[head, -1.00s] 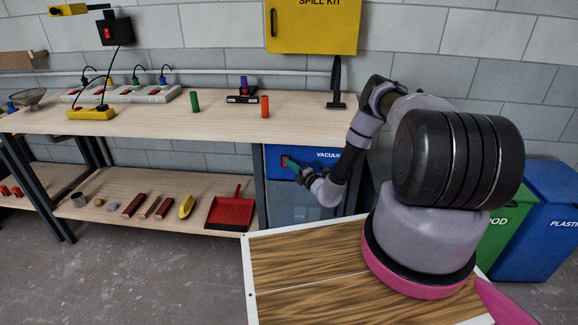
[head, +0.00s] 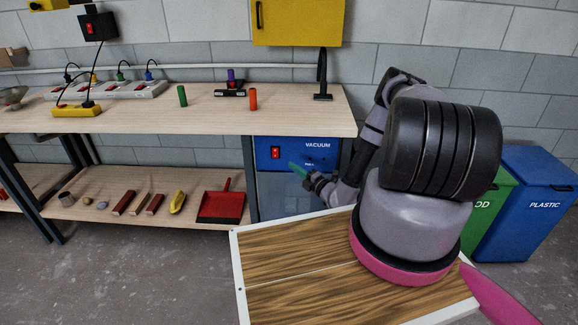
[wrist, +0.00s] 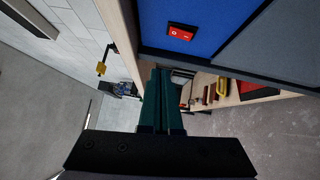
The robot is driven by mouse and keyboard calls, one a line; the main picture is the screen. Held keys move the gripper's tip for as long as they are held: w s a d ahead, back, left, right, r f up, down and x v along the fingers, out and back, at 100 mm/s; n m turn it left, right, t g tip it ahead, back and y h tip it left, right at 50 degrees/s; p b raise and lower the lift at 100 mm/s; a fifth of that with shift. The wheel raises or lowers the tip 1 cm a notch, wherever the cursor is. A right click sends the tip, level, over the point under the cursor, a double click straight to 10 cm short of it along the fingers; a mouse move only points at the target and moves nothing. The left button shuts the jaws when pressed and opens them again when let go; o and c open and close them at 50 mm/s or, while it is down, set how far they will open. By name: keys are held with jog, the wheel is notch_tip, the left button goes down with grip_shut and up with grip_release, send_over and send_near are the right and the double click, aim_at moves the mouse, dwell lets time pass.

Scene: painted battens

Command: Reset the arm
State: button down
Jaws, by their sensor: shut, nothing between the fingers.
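My gripper (head: 296,169) is in front of the blue vacuum unit (head: 318,152) under the workbench, a little right of its red switch (head: 275,153). In the wrist view the two green fingers of my gripper (wrist: 162,75) are together with nothing between them. The vacuum unit (wrist: 205,22) fills the top of that view, with its red switch (wrist: 181,32) apart from the fingertips. My arm is bent, with the elbow raised above bench height.
The workbench (head: 150,115) holds a green cylinder (head: 182,96), an orange cylinder (head: 253,99) and a power strip (head: 140,90). A red dustpan (head: 221,207) lies on the lower shelf (head: 100,207). A blue plastic bin (head: 535,205) stands at the right. The floor at left front is clear.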

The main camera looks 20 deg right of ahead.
jog(key=shift+s+d, duration=0.1)
jog(key=s+a+r+n+g+y, duration=0.25)
jog(key=r+n+g, duration=0.25)
jog(key=r+n, duration=0.5)
jog(key=s+a+r+n+g+y, duration=0.2)
jog(key=a+r+n+g, duration=0.35)
jog(key=r, duration=0.65)
jog(key=s+a+r+n+g+y, duration=0.2)
jog(key=r+n+g, duration=0.3)
jog(key=r+n, duration=0.55)
jog(key=s+d+r+n+t+h, duration=0.3)
jog(key=s+r+n+h, duration=0.3)
jog(key=s+r, duration=0.5)
jog(key=s+d+r+n+t+h, duration=0.3)
jog(key=s+d+r+n+h, duration=0.3)
jog(key=s+r+n, duration=0.4)
jog(key=shift+s+r+n+h, duration=0.4)
jog(key=shift+s+n+h, duration=0.4)
jog(key=shift+s, duration=0.45)
